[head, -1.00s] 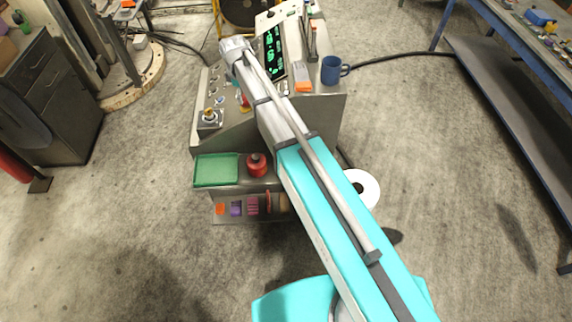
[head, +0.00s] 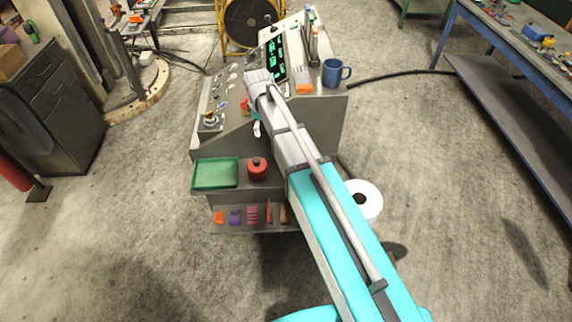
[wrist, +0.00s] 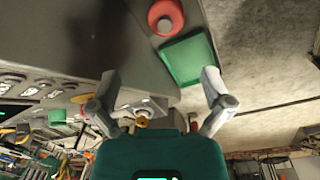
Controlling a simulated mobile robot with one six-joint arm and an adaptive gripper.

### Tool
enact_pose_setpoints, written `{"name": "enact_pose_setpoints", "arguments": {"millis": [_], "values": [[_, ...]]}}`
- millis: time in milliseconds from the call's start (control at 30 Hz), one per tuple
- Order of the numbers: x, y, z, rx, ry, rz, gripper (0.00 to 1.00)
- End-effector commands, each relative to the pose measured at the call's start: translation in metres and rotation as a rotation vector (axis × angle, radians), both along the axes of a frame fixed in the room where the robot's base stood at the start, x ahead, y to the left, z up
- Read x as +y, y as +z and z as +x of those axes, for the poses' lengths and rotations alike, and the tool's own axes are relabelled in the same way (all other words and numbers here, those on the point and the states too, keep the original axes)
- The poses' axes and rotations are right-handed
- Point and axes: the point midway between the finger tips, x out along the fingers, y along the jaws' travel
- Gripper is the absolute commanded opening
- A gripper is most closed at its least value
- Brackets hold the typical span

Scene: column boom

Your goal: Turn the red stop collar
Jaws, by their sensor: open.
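A smaller red-orange part (head: 245,104) sits on the sloped panel; I cannot tell for certain which is the stop collar. My gripper (wrist: 160,78) is open and empty, its fingers wide apart. In the head view my arm partly hides it; a pale finger (head: 257,129) shows beside the console's panel. It is apart from the red round part.
The green tray (head: 215,174) lies beside the red round part. A gold-topped knob (head: 210,118) stands on the panel's left. A blue mug (head: 333,72) and a lit green display (head: 275,55) are at the console's top. A white roll (head: 364,200) is right of the console.

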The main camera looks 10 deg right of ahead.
Motion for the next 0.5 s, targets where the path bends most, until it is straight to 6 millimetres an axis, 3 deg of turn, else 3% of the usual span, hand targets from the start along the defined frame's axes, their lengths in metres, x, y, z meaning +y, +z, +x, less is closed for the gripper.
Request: {"name": "enact_pose_setpoints", "arguments": {"millis": [500], "values": [[-0.035, -0.049, -0.029, 0.009, -0.166, 0.012, 1.00]]}}
